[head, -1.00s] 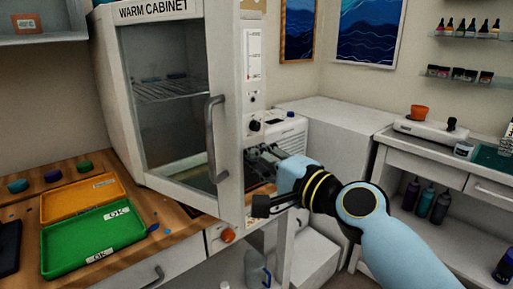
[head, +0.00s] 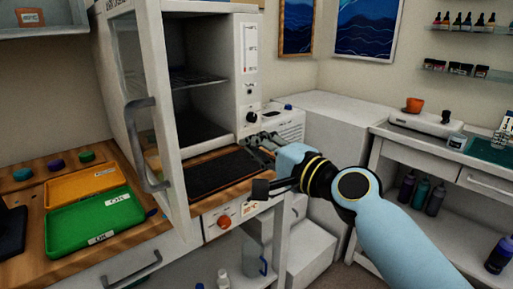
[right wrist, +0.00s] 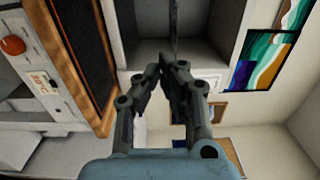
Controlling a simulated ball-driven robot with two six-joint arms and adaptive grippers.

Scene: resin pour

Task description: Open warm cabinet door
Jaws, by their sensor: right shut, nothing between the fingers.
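The warm cabinet (head: 205,95) stands on the wooden bench, its inside with a wire shelf (head: 195,77) in view. Its glass door (head: 130,75) is swung open toward the left, with a grey bar handle (head: 143,150) on its outer face. My right gripper (head: 258,140) is in front of the cabinet's right side, apart from the door and handle. In the right wrist view the right gripper's fingertips (right wrist: 167,70) are together and empty, before the cabinet opening (right wrist: 190,25). The left gripper is not in view.
A green tray (head: 75,245) and an orange tray (head: 85,183) lie on the bench at left, below the swung door. A dark mat (head: 222,172) lies before the cabinet. A white cabinet block (head: 345,140) stands right of it.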

